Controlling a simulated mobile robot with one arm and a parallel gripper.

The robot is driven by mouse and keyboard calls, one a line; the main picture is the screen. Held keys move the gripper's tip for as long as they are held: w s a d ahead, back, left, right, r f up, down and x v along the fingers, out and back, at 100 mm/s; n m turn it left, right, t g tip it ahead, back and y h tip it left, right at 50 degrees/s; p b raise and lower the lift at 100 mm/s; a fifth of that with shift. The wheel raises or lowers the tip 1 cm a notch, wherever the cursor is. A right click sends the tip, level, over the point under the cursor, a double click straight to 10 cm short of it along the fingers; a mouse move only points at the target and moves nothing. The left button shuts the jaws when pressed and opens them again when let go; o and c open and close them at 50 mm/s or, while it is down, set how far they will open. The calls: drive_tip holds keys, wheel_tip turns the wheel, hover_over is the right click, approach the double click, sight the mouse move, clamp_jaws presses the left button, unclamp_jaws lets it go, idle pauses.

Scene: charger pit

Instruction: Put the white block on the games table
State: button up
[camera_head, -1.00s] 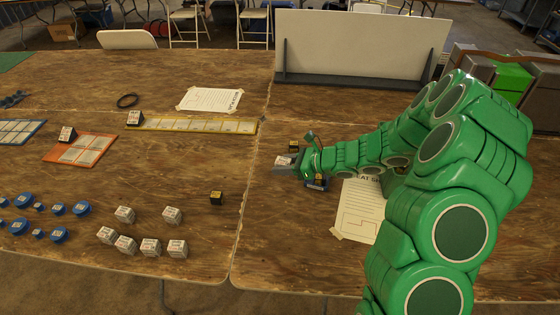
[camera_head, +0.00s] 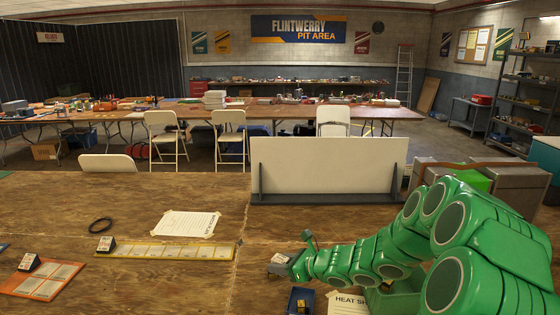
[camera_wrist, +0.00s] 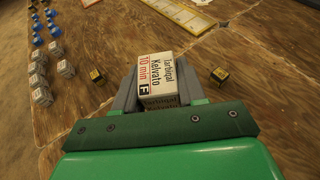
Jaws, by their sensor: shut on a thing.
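My gripper (camera_wrist: 160,98) is shut on a white block (camera_wrist: 158,72) with black and red print, held between its grey fingers. In the head view the white block (camera_head: 279,258) shows small at the tip of my green arm, near the middle of the wooden table (camera_head: 130,202). Its underside is hidden in the wrist view. Long tables stand across the room, one at the back (camera_head: 270,111) and one at the left (camera_head: 50,114), with goods on them. I cannot tell which table is the games table.
A blue tray (camera_head: 291,303) lies near my arm. A white upright board (camera_head: 330,165) stands beyond. A yellow strip (camera_head: 190,251) and an orange card (camera_head: 40,281) lie left. Folding chairs (camera_head: 165,135) stand before the back table. Small white blocks (camera_wrist: 40,97) show in the wrist view.

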drive_tip(key=w+d+r+m+t+h, duration=0.35)
drive_tip(key=d+r, duration=0.35)
drive_tip(key=r, duration=0.3)
drive_tip(key=w+d+r+m+t+h, duration=0.3)
drive_tip(key=w+d+r+m+h, duration=0.15)
drive_tip(key=d+r, duration=0.5)
drive_tip(key=s+d+r, duration=0.1)
drive_tip(key=s+d, duration=0.2)
drive_tip(key=d, duration=0.4)
drive_tip(key=s+d+r+y, duration=0.1)
drive_tip(key=s+d, duration=0.2)
drive_tip(key=d, duration=0.4)
drive_tip(key=s+d+r, duration=0.1)
drive_tip(key=s+d, duration=0.3)
drive_tip(key=d, duration=0.3)
drive_tip(key=s+d+f, duration=0.2)
drive_tip(key=s+d, duration=0.4)
drive_tip(key=s, duration=0.1)
drive_tip(key=shift+n+g+y, duration=0.3)
drive_tip(key=shift+g, duration=0.25)
drive_tip(key=f, duration=2.9)
drive_tip(key=shift+s+a+f, duration=0.2)
drive_tip(key=shift+s+f, duration=0.05)
drive_tip(key=shift+f, duration=5.05)
